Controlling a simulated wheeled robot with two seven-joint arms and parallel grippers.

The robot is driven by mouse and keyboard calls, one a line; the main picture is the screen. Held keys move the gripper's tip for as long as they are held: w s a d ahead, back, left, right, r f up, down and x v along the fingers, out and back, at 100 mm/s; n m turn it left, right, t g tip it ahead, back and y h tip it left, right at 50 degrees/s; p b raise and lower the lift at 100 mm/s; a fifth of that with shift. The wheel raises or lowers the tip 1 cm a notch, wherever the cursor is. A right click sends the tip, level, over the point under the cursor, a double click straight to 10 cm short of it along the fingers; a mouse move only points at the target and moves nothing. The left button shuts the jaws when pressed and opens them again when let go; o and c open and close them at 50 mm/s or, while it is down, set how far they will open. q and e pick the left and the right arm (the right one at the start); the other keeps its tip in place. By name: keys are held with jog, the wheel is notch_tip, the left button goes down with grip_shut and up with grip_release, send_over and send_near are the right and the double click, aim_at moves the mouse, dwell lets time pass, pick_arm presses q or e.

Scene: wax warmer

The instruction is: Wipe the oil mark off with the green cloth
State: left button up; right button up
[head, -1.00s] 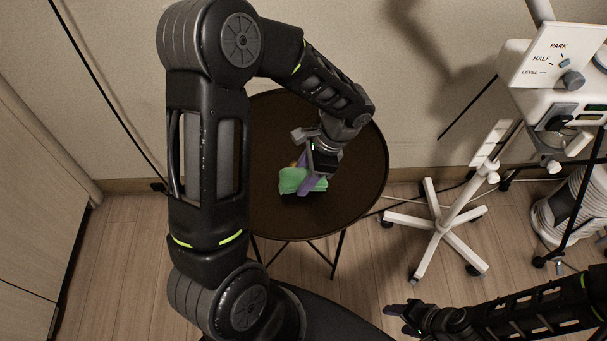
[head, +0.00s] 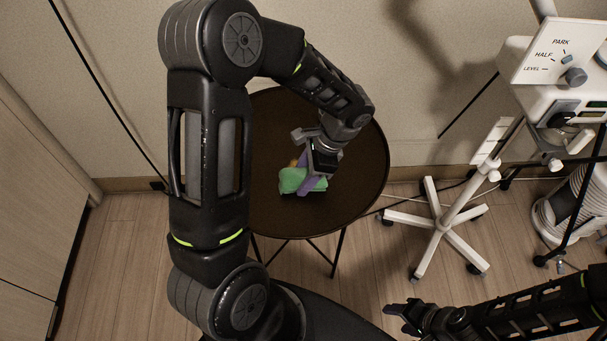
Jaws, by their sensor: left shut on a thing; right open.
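The green cloth (head: 291,180) is bunched up over the dark round table (head: 350,205), a little above the middle of its top. My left gripper (head: 306,177), with purple fingers, reaches down from above and is shut on the cloth. I cannot tell whether the cloth touches the tabletop. A small yellowish spot (head: 294,163) shows just behind the cloth, partly hidden; it may be part of the oil mark, but I cannot tell. My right gripper (head: 394,316) is open and empty, low at the right, above the floor and away from the table.
A white wheeled stand (head: 437,231) is on the floor right of the table. A white device with a PARK, HALF, LEVEL dial panel (head: 556,52) is at the upper right. The wall is close behind the table. The table's right and front parts look clear.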

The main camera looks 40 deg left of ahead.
aim_at(297, 156)
pick_arm(q)
jog(key=shift+f, duration=0.2)
jog(key=shift+w, duration=0.1)
jog(key=shift+w+a+r+p, duration=0.1)
jog(key=shift+w+a+p, duration=0.05)
jog(key=shift+w+a, duration=0.9)
jog(key=shift+w+a+p, duration=0.15)
jog(key=shift+w+a, duration=0.6)
jog(key=shift+w, duration=0.5)
jog(key=shift+w+a, duration=0.3)
jog(key=shift+w, duration=0.1)
jog(key=shift+w+a, duration=0.6)
jog(key=shift+w, duration=0.2)
jog(key=shift+s+d, duration=0.7)
jog(key=shift+s, duration=0.25)
jog(key=shift+s+d, duration=0.65)
jog(key=shift+s, duration=0.25)
jog(key=shift+d, duration=0.1)
jog(key=shift+s+d, duration=0.65)
jog(key=shift+s, duration=0.25)
jog(key=shift+s+d, duration=0.6)
jog(key=shift+s, duration=0.25)
